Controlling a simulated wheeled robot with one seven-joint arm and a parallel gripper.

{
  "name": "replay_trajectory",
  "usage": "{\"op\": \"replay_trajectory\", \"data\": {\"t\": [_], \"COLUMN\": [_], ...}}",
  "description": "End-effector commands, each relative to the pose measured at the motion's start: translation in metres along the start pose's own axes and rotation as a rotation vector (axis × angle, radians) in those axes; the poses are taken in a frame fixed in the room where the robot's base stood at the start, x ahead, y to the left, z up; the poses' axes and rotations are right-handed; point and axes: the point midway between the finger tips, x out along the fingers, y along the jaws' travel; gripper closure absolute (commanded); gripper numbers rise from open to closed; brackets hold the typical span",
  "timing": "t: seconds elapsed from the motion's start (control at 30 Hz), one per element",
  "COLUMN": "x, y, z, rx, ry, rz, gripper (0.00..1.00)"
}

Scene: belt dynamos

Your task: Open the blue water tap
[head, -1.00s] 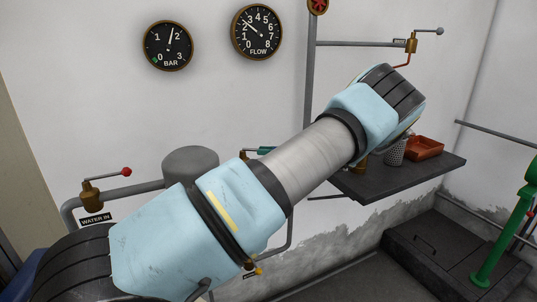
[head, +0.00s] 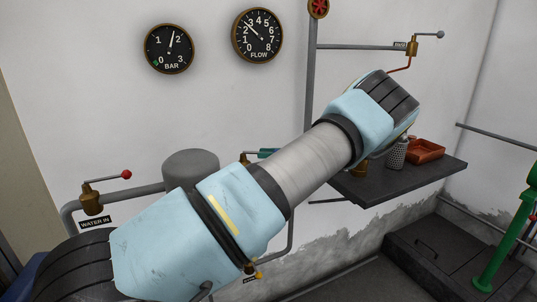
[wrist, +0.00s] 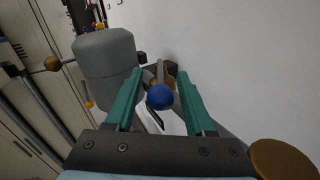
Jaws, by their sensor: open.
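In the wrist view the blue ball knob (wrist: 160,97) of the tap shows between the two green fingers of my gripper (wrist: 160,72). The fingers are open, with a gap visible on both sides of the knob. Brass-coloured tap parts (wrist: 162,80) show just beyond the knob, partly hidden by it. I cannot tell the knob's depth relative to the fingertips. In the head view my arm crosses the middle of the picture and the blue knob is hidden. A teal piece, probably a finger, shows there behind the arm beside the grey tank (head: 190,164).
The tank (wrist: 105,52) stands left of the fingers in the wrist view. A red-knobbed tap (head: 92,198) is on the pipe at left. A grey-knobbed tap (head: 412,46) is high at right.

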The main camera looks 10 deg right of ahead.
Motion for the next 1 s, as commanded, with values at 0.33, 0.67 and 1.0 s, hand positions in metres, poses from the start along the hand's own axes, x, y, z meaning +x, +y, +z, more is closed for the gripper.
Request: {"op": "replay_trajectory", "data": {"t": [0.33,0.67,1.0], "x": [-0.028,-0.09,-0.108], "y": [-0.001,-0.002,0.0], "z": [-0.004,-0.004,0.0], "rx": [-0.002,-0.002,0.0], "ry": [0.002,0.001,0.0], "rz": [-0.003,-0.003,0.0], "gripper": [0.46,0.46,0.46]}}
